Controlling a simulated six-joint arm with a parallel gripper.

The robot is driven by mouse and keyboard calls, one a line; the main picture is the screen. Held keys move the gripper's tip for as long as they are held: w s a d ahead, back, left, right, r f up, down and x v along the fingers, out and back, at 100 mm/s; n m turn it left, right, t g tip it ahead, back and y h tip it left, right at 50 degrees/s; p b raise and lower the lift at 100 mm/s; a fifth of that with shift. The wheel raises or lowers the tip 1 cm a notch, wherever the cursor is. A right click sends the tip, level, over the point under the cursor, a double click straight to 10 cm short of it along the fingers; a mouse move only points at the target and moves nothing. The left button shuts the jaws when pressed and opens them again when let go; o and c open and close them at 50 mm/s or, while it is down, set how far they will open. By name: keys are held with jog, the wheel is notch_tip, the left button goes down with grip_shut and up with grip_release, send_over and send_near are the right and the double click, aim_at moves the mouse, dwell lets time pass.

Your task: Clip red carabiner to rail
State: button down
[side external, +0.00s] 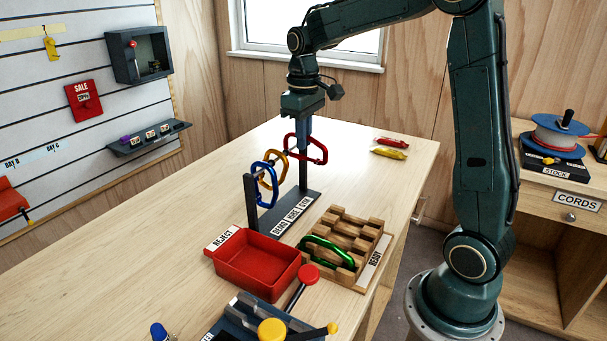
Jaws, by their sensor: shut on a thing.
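The red carabiner (319,151) is at the far end of the rail stand in the side external view. My gripper (304,131) is shut on it from above. The dark rail stand (251,196) has two upright posts and a labelled base. A blue carabiner (261,181) and an orange carabiner (268,160) hang on the rail, nearer the front post. The red carabiner is beside the far post; I cannot tell whether it is around the rail or only next to it. The fingertips and the rail's far end are partly hidden.
A red reject bin (254,262) stands in front of the stand. A wooden rack (371,243) holding a green carabiner (326,250) is to its right. Red and yellow packets (389,152) lie behind. A dark fixture with coloured knobs (272,329) is at the front. The table's left side is clear.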

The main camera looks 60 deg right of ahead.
jog(key=c, duration=1.4)
grip_release()
jog(key=shift+r, duration=3.95)
